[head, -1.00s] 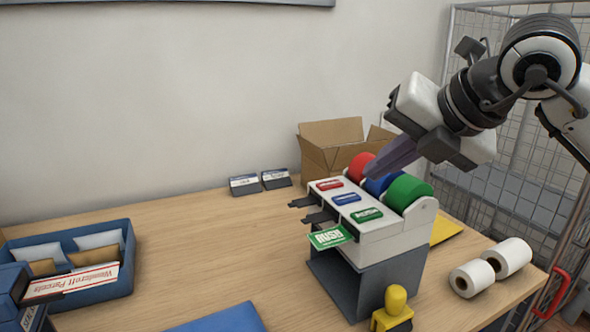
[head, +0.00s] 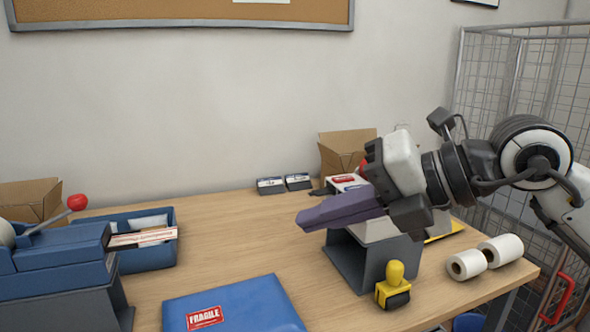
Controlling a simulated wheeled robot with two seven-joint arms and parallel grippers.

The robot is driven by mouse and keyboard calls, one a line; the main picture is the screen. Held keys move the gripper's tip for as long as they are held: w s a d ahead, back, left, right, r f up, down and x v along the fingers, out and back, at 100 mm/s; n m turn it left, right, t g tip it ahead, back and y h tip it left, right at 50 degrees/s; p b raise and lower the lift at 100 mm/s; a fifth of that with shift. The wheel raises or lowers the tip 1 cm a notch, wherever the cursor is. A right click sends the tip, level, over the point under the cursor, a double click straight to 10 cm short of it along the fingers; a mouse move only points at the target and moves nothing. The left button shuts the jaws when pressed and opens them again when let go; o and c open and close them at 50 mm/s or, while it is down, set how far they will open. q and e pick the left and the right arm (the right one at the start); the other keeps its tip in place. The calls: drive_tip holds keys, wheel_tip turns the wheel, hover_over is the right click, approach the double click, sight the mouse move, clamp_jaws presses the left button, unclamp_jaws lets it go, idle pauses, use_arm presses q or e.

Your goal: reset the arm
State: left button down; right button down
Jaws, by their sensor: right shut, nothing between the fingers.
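My right gripper (head: 303,222) shows in the head view at the right of centre. Its purple-grey fingers are shut with nothing between them and point left. It is in front of the label dispenser (head: 352,254), a white unit on a grey stand, and hides most of its rollers and buttons. I cannot tell whether the gripper touches the dispenser. My left gripper is not in view.
A blue parcel (head: 245,305) with a red FRAGILE label lies at the front. A blue tray (head: 150,258) and a red-knobbed machine (head: 55,245) are left. The table's middle is clear.

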drive_tip(key=s+a+r+m+g+y, duration=0.1)
drive_tip(key=s+a+r+y, duration=0.6)
drive_tip(key=y, duration=0.4)
drive_tip(key=w+d+f+m+t+h, duration=0.3)
drive_tip(key=w+d+m+t+h, duration=0.35)
drive_tip(key=m, duration=0.65)
drive_tip(key=w+d+f+m+t+h, duration=0.2)
drive_tip(key=w+d+m+t+h, duration=0.1)
drive_tip(key=d+m+t+h, duration=0.65)
drive_tip(key=s+d+f+m+g+h, duration=0.25)
drive_tip(key=d+f+m, duration=0.25)
drive_tip(key=f, duration=0.7)
drive_tip(key=s+d+f+m+g+h, duration=0.1)
drive_tip(key=d+f+m+g+h, duration=0.3)
drive_tip(key=f, duration=0.8)
drive_tip(key=s+f+m+g, duration=0.1)
drive_tip(key=s+f+g, duration=0.9)
drive_tip(key=s+f, duration=1.1)
drive_tip(key=w+a+f+t+y, duration=0.1)
drive_tip(key=a+f+t, duration=0.1)
drive_tip(key=f, duration=0.3)
drive_tip(key=w+a+f+t+y, duration=0.1)
drive_tip(key=a+f+t+y, duration=0.1)
drive_tip(key=f, duration=0.4)
drive_tip(key=shift+a+t, duration=0.25)
drive_tip(key=shift+t, duration=0.2)
